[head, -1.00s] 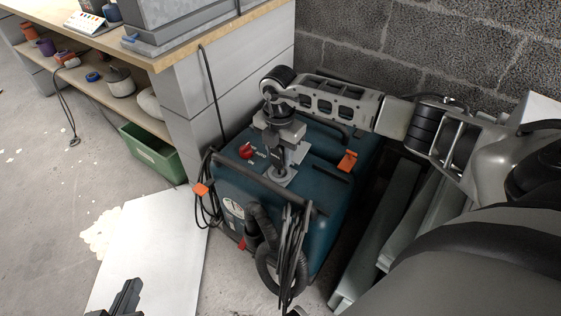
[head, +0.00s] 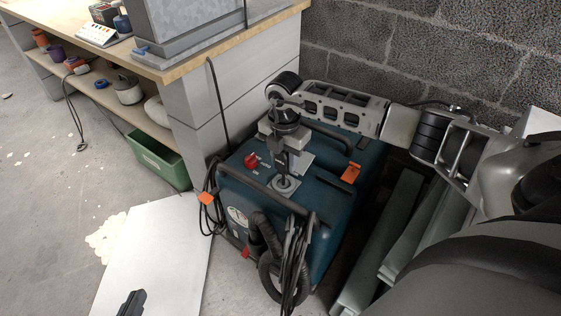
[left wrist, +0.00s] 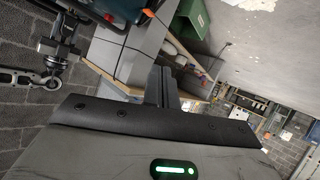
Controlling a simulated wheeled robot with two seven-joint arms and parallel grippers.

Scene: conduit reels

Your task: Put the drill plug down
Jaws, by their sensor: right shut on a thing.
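My right gripper (head: 286,181) points down onto the top of a dark blue machine (head: 335,208), at a pale plate with a round grey fitting. It is shut on the drill plug, which is small and mostly hidden between the fingers. I cannot tell whether the plug touches the plate. My left gripper (head: 132,304) shows only as dark fingertips at the bottom edge of the head view, over a white sheet. In the left wrist view its fingers (left wrist: 165,85) are close together with nothing visible between them.
The machine carries a red knob (head: 251,160), orange latches (head: 350,174), a hose and hanging black cables (head: 294,255). A workbench (head: 215,48) stands behind it, with a green bin (head: 160,163) beside. A block wall is behind. The white sheet (head: 150,255) lies clear on the floor.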

